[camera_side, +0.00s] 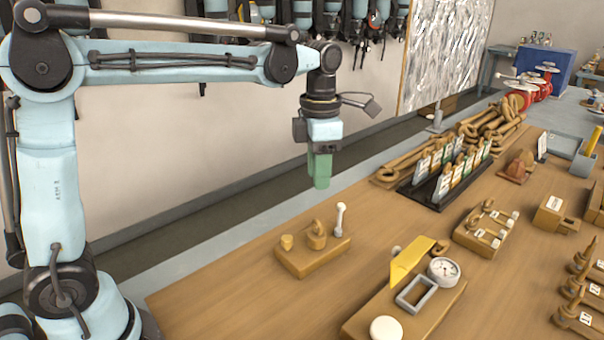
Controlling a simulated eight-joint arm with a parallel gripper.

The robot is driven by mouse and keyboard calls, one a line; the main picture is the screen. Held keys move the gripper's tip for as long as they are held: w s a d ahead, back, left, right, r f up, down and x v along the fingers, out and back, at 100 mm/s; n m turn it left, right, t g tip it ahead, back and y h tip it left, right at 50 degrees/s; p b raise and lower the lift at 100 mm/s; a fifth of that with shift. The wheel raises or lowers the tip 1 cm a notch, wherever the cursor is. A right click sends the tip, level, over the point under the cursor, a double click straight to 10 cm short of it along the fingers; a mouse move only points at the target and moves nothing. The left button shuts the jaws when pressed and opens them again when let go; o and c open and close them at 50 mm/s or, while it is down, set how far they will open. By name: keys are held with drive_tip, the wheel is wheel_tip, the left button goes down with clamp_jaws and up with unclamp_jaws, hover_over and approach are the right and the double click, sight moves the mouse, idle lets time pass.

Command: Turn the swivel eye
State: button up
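A small wooden block (310,257) lies on the table. On it stand a short yellowish peg (287,242), an upright brown eye-shaped piece (317,236) that looks like the swivel eye, and a white round-topped pin (340,218). My gripper (320,184) hangs pointing down, above and behind the block, well clear of the eye. Its green fingers show as one solid shape from this side, so their opening is hidden. No object shows in them.
A wooden board with a gauge (444,270), grey frame (416,293), yellow plate (408,262) and white disc (386,328) lies in front right. A black rack of tags (437,195) and several brown fittings stand further right. Bare tabletop surrounds the block.

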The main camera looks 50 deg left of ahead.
sight(317, 220)
wheel_tip(317, 220, down, 12)
drive_tip(key=n, duration=2.1)
drive_tip(key=shift+f, duration=0.1)
idle(0.5)
clamp_jaws()
